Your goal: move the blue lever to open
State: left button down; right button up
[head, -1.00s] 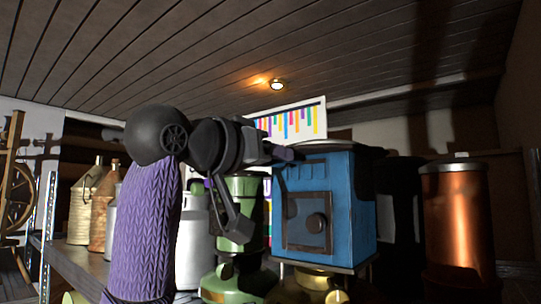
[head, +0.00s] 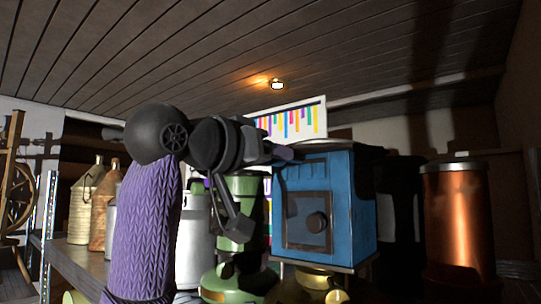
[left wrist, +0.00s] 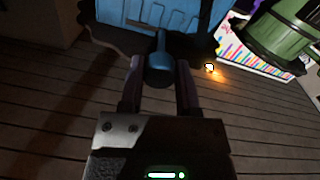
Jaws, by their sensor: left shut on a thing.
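The blue lever (left wrist: 160,62) shows in the left wrist view as a short blue handle with a rounded end, between my two fingers. My left gripper (left wrist: 160,78) is shut on it. The lever sits at the blue box (left wrist: 185,14), at the top of that view. In the head view the blue box (head: 345,200) stands in the middle right, with a square door and round knob on its front. My left gripper (head: 284,153) is at its upper left edge there. The lever cannot be made out in the head view. My right gripper is not in view.
A green machine (head: 240,215) stands just left of the blue box, partly behind my arm. A copper cylinder (head: 458,220) stands to the right. Several bottles and cans, such as the tan bottle (head: 84,210), stand on the shelf (head: 75,262) at left.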

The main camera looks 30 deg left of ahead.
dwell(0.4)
pick_arm(q)
jog(key=shift+d, duration=0.7)
jog(key=c, duration=0.7)
grip_release()
jog(key=shift+c, duration=0.2)
jog(key=o, duration=0.4)
jog(key=shift+s+d, duration=0.15)
jog(key=shift+d, duration=0.05)
jog(key=shift+a, duration=0.15)
jog(key=s+b, duration=0.1)
jog(key=s, duration=0.2)
jog(key=s+b, duration=0.2)
jog(key=s, duration=0.1)
jog(key=s+a+b, duration=0.1)
jog(key=s+b, duration=0.1)
jog(key=s, duration=0.1)
jog(key=shift+s, duration=0.4)
